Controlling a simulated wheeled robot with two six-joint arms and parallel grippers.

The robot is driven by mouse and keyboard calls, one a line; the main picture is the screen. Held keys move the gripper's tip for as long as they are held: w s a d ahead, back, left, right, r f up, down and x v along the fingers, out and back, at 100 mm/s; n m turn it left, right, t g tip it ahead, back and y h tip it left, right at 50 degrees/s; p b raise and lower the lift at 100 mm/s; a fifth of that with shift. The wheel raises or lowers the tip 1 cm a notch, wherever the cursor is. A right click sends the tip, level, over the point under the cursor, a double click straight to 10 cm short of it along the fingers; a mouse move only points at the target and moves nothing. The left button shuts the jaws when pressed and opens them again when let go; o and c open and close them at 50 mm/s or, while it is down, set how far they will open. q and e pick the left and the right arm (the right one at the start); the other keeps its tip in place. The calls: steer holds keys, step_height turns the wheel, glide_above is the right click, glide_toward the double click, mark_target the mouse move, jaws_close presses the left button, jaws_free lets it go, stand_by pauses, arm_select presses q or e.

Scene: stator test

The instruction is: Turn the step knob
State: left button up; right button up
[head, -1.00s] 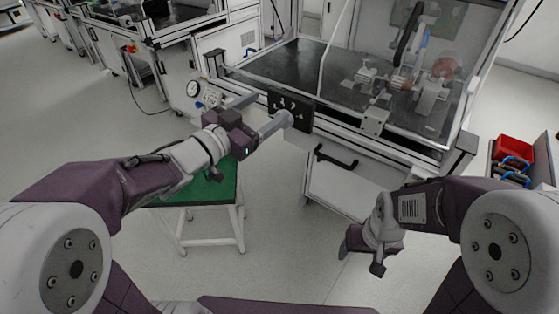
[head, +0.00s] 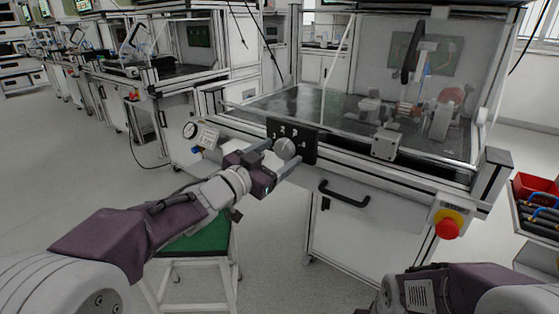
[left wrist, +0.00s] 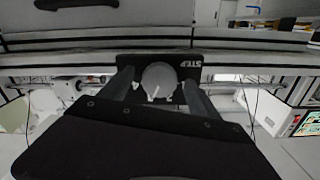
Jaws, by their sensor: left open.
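The step knob (head: 285,148) is a round grey knob on a black plate (head: 308,142) with white marks, on the front rail of the test bench. My left gripper (head: 277,156) is open at the knob, with one finger on each side of it. In the left wrist view the knob (left wrist: 158,82) sits between the two spread fingers, and a gap shows on each side. The black plate (left wrist: 205,68) is behind it there, with its lettering upside down. My right arm shows at the lower right of the head view, but its fingertips are not visible.
A black handle (head: 344,194) is on the cabinet door below the plate. A red emergency button (head: 447,228) is at the bench's right corner. A green-topped stool (head: 202,238) stands under my left arm.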

arm_select(q)
steer(key=shift+w+d, duration=0.2)
steer(key=shift+w, duration=0.1)
steer(key=shift+c, duration=0.3)
steer(key=c, duration=1.3)
steer(key=m+b, duration=0.1)
steer(key=m, duration=0.3)
steer(key=shift+m, duration=0.3)
steer(key=shift+m+b, duration=0.75)
steer(key=shift+m, duration=1.35)
